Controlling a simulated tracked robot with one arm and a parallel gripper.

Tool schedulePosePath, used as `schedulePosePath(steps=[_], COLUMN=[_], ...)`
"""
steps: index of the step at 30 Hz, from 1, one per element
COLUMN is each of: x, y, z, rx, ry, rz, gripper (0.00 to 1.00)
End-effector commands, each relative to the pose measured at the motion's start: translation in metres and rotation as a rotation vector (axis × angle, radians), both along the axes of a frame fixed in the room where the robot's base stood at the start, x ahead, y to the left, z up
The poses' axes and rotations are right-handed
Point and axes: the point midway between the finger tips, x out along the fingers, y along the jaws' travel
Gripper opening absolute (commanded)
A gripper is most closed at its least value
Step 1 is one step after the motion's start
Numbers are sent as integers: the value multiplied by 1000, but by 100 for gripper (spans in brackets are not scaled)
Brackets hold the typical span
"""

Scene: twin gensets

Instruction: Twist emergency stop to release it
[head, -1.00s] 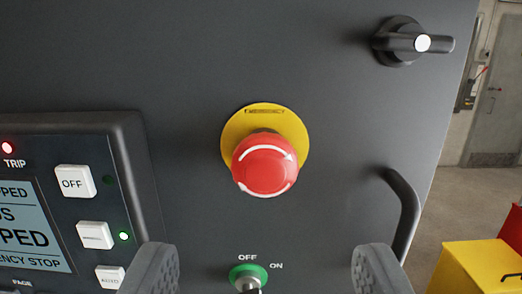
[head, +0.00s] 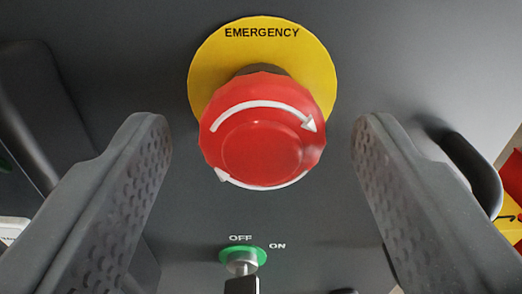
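The emergency stop is a red mushroom button (head: 262,140) with white curved arrows pointing clockwise. It stands out from a round yellow plate (head: 310,68) marked EMERGENCY on a dark panel. My gripper (head: 261,135) is open, with one grey, dimpled finger on each side of the button. Clear gaps show between both fingers and the button, so neither appears to touch it. How far the fingertips are from the panel is hard to tell.
Below the button is a key switch (head: 242,258) with a green ring, marked OFF and ON. A dark handle (head: 472,172) sticks out on the right, behind my right finger. A raised control unit (head: 40,100) is at the left.

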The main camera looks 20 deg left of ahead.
Motion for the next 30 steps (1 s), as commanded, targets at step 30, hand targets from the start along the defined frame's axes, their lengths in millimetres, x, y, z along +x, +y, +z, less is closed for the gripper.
schedulePosePath(steps=[30], x=[0], y=[0], z=[1], rx=[368], ry=[111], rz=[1], gripper=[14])
